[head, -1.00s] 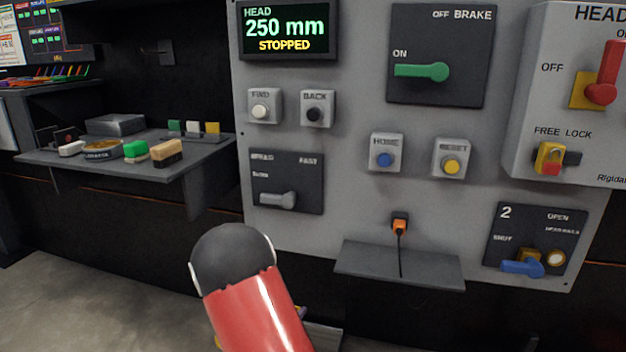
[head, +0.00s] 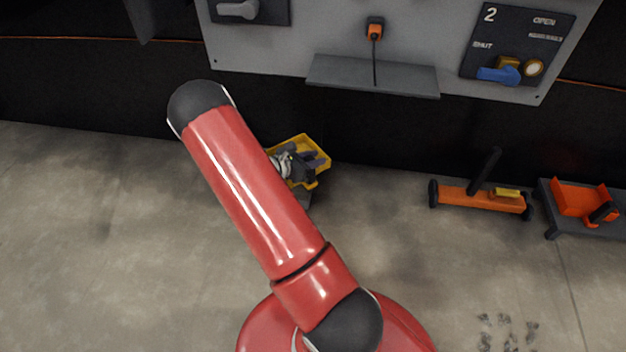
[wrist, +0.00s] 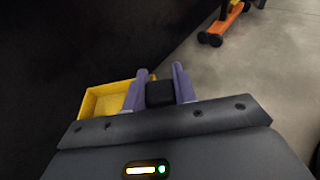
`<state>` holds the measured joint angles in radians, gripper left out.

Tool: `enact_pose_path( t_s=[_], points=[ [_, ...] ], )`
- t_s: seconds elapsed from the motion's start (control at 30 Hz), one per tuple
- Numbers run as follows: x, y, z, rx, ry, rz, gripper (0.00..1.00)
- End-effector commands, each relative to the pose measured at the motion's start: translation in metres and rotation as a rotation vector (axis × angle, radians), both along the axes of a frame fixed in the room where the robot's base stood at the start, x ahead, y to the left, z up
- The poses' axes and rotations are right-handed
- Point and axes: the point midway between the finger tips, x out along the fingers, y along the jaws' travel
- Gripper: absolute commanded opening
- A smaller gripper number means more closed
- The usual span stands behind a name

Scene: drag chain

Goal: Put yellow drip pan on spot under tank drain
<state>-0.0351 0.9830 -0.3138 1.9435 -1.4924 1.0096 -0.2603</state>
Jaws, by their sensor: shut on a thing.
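The yellow drip pan (head: 322,165) is low, near the foot of the dark wall under the panel, partly hidden by my arm and gripper. My gripper (head: 311,158) is over it. In the wrist view the pan (wrist: 97,103) lies just left of my gripper (wrist: 160,90). The purple fingers are closed on a dark block (wrist: 160,94), which seems to be the pan's grip. I cannot tell whether the pan is lifted or resting. The tank drain and the spot under it cannot be made out.
An orange wheeled item (head: 478,198) and a low dark stand with an orange tray (head: 580,200) are on the floor to the right. A grey ledge (head: 372,75) juts from the panel above. The concrete floor at left (head: 90,230) is clear.

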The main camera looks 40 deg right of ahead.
Motion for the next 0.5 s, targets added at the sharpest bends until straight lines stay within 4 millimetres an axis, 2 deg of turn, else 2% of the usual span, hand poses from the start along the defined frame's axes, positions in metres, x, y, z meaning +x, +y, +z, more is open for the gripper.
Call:
enact_pose_path(
  t_s=[0.03,0.2,0.3,0.5],
  points=[
    [-0.001,-0.001,-0.018,-0.002,0.004,-0.002,0.00],
    [0.000,-0.001,-0.057,-0.002,0.002,0.001,0.00],
    [0.000,-0.001,-0.071,-0.001,-0.001,-0.001,0.00],
    [0.000,-0.001,-0.083,-0.001,-0.001,0.000,0.00]
  ],
)
